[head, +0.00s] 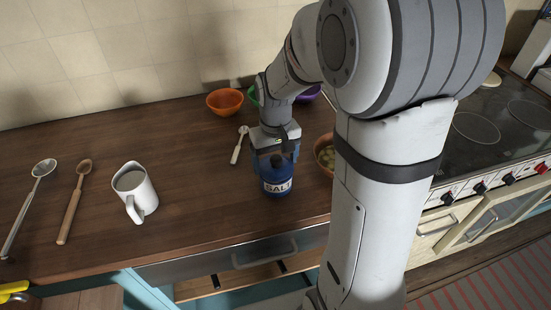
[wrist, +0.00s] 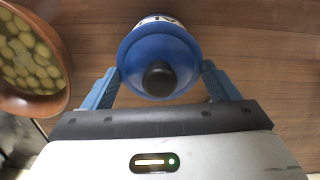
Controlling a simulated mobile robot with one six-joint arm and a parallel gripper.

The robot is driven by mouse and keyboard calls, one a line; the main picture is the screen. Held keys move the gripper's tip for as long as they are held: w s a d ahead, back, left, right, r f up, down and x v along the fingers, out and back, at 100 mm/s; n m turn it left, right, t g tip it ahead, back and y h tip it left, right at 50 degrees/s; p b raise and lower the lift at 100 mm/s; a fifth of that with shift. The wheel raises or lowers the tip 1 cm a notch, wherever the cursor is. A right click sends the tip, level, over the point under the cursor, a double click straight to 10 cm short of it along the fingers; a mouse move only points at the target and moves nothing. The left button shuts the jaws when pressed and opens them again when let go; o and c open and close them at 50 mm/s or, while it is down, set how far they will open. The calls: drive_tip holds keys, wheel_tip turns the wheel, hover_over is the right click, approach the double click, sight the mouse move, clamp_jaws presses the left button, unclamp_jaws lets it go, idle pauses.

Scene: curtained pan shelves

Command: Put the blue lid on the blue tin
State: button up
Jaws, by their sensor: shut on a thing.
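The blue tin (head: 277,184), with a white SALT label, stands upright on the wooden counter near its front edge. The blue lid (wrist: 138,62), round with a black knob, is at the tin's top in the wrist view, with part of the white label showing beyond it. My gripper (head: 276,158) is shut on the lid, and its blue fingers lie on either side of the rim in the wrist view (wrist: 160,72). The lid's lower edge is hidden, so I cannot tell whether it is fully seated or slightly above the tin.
A brown bowl of pale round pieces (wrist: 30,60) stands close beside the tin. An orange bowl (head: 225,101) and a small white spoon (head: 240,145) are behind it. The stove (head: 490,125) is right.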

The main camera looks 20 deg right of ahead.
drive_tip(key=shift+f+b, duration=0.55)
drive_tip(key=shift+f, duration=0.15)
drive_tip(key=o, duration=0.9)
wheel_tip(320, 180, up, 8)
drive_tip(key=shift+f+b, duration=0.1)
drive_tip(key=shift+b, duration=0.2)
idle(0.5)
drive_tip(key=s+t, duration=0.1)
drive_tip(key=s, duration=0.4)
drive_tip(key=s+r+t, duration=0.1)
drive_tip(key=s, duration=0.3)
drive_tip(key=s+m+t, duration=0.1)
drive_tip(key=s, duration=0.4)
drive_tip(key=shift+s+d+r, duration=0.15)
drive_tip(key=shift+s+r, duration=0.05)
drive_tip(key=shift+s, duration=0.1)
